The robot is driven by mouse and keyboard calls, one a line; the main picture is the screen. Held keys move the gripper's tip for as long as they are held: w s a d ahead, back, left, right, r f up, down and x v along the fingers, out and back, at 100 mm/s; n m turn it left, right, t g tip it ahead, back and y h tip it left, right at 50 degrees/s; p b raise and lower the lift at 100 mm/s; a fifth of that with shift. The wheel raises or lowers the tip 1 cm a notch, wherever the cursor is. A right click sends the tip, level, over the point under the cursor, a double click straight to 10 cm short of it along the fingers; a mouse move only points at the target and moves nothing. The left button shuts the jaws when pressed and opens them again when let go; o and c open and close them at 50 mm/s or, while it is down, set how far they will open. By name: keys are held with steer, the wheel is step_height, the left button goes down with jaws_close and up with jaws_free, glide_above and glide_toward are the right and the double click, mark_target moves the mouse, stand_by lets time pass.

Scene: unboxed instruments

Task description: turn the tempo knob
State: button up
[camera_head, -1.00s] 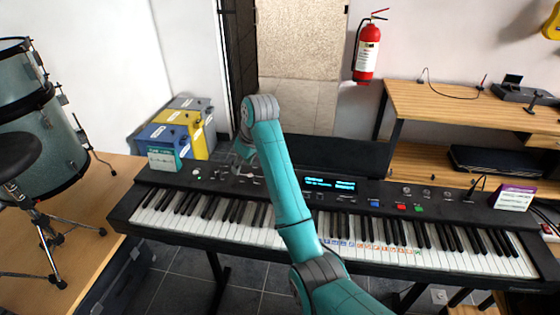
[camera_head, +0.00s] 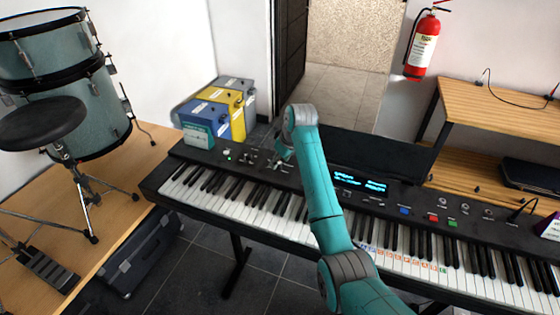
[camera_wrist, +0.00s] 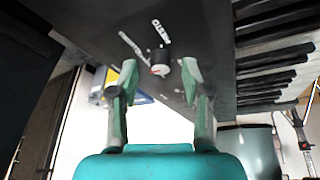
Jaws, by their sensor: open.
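The black keyboard (camera_head: 325,222) stands across the head view, with its control panel along the back edge. In the wrist view a small dark round knob (camera_wrist: 159,61) with a pale face and a red mark sits on the panel, beside white labels too blurred to read. My gripper (camera_wrist: 159,72) is open, with one greenish finger on each side of the knob and visible gaps between. How far the fingertips reach down beside it is unclear. In the head view my gripper (camera_head: 281,150) is over the left part of the panel, and the knob is not clearly distinguishable there.
A teal box (camera_head: 198,135) stands on the panel's left end, with blue, yellow and grey boxes (camera_head: 228,112) behind. A lit display (camera_head: 360,180) lies right of my gripper. Drums (camera_head: 70,85) and a stool (camera_head: 42,122) are at left, a wooden desk (camera_head: 500,105) at right.

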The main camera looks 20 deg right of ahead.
steer(key=shift+w+a+f, duration=0.1)
steer(key=shift+w+f, duration=0.05)
steer(key=shift+f, duration=0.3)
jaws_close()
steer(key=shift+n, duration=0.3)
steer(key=n+y, duration=0.1)
steer(key=n, duration=0.1)
steer(key=n+g+y, duration=0.1)
steer(key=n, duration=0.2)
steer(key=shift+w+d+r+n+g, duration=0.1)
steer(key=shift+w+d+n+g, duration=0.1)
steer(key=shift+n+g, duration=0.1)
steer(key=n+g, duration=0.1)
steer(key=n, duration=0.4)
steer(key=shift+g+y, duration=0.4)
steer(key=shift+n, duration=0.4)
